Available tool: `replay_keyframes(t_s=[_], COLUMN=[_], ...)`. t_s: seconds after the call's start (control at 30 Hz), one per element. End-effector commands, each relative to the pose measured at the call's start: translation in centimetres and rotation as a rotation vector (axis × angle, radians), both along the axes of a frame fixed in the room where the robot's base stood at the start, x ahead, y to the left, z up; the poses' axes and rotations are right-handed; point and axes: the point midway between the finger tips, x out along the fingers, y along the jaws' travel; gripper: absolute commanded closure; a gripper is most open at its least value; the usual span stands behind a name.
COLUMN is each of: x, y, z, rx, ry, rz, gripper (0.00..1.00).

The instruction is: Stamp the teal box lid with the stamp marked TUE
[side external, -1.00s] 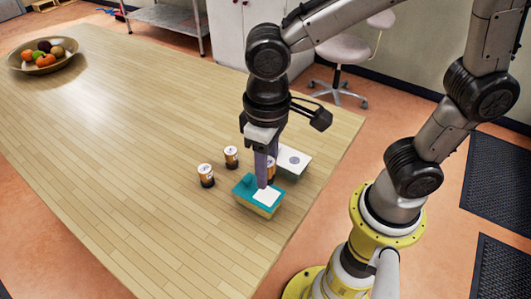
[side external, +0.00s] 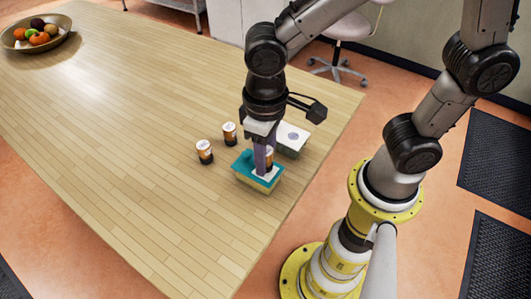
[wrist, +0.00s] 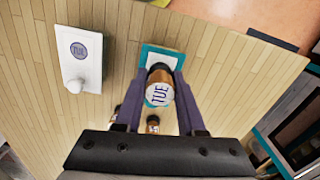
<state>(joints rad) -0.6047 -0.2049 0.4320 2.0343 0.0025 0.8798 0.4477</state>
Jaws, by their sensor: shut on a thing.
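My gripper (wrist: 158,85) is shut on a stamp (wrist: 159,93) with a brown-orange body and a white top that reads TUE. The stamp is upright over the teal box lid (wrist: 177,52), which has a white patch (wrist: 154,57). In the side view, my gripper (side external: 264,165) is low over the teal lid (side external: 243,164), with the stamp largely hidden by a finger. I cannot tell whether the stamp's underside touches the white patch.
Two other stamps, (side external: 204,152) and (side external: 229,133), stand left of the teal box on the wooden table (side external: 130,130). A fruit bowl (side external: 36,44) is far left.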

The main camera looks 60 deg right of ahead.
Motion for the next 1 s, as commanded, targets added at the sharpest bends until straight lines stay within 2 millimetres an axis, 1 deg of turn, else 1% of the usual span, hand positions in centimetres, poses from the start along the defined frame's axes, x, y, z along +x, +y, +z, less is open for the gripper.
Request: replay_keyframes(t_s=[0.37,1.0], x=[0.02,0.02], y=[0.01,0.01], z=[0.02,-0.53], rx=[0.000,0.000], ry=[-0.001,0.000], rz=[0.000,0.000], gripper=[1.00,1.00])
